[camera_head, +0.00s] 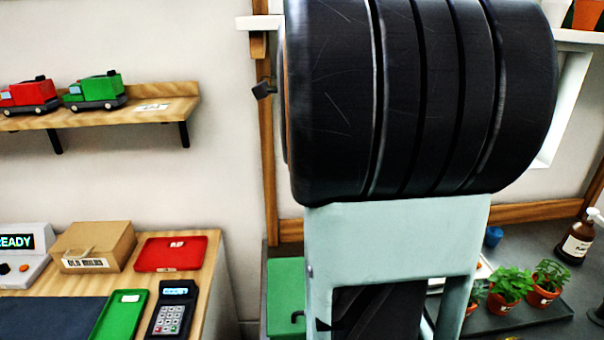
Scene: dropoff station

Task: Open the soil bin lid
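A green flat-topped thing (285,289) shows at the bottom centre, between the wooden counter and the dark bench. It may be the soil bin's lid, but I cannot be sure. A small dark hook-like part (297,317) shows at its right side. Its right part is hidden behind the large black ribbed cylinder and pale blue-green bracket, which look like my own arm close to the camera. I cannot tell whether the lid is open or shut. My gripper's fingers are not in view.
The wooden counter (213,262) at left holds a cardboard box (95,240), red tray (170,253), green tray (119,314) and keypad (172,310). Toy trucks stand on a shelf (150,112). Potted plants (510,288) and a brown bottle (577,243) stand at right.

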